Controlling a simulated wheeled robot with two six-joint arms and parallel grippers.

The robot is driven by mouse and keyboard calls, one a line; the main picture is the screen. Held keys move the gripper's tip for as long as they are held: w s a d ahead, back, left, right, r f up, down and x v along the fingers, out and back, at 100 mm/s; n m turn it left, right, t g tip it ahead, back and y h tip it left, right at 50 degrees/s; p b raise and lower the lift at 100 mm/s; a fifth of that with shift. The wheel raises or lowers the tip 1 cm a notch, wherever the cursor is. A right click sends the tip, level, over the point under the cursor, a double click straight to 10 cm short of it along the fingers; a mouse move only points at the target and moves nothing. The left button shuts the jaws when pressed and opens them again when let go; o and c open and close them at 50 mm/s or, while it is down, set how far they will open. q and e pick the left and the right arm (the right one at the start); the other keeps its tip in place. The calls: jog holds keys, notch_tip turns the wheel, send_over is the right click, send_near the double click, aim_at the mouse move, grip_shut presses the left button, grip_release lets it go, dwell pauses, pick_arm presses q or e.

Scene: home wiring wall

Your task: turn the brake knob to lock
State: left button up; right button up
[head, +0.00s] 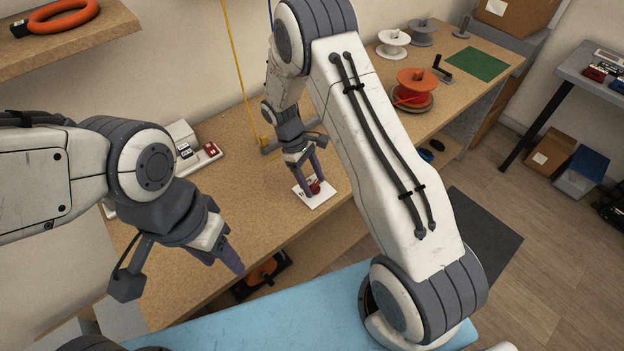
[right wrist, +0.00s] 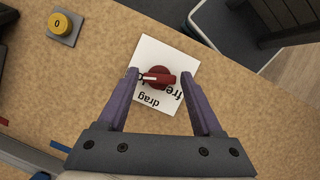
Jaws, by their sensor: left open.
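The brake knob (head: 315,187) is red and sits on a white plate (head: 311,201) near the front edge of the wooden bench. In the right wrist view the knob (right wrist: 163,79) has a white pointer line toward the picture's left. The words "drag" and part of "free" show on the plate (right wrist: 154,50); other lettering is partly hidden. My right gripper (head: 309,186) is over the plate. Its fingers (right wrist: 160,74) are open on either side of the knob, with gaps visible. My left gripper (head: 236,264) is open and empty, away from the knob, in front of the bench.
A yellow button (right wrist: 61,25) on a grey base stands beside the plate. Orange (head: 416,82) and white (head: 393,40) spools stand at the bench's right.

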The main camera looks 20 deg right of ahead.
jog(key=shift+o, duration=0.3)
jog(key=shift+w+r, duration=0.15)
jog(key=shift+r, duration=0.1)
jog(key=v, duration=1)
jog(key=shift+b, duration=0.45)
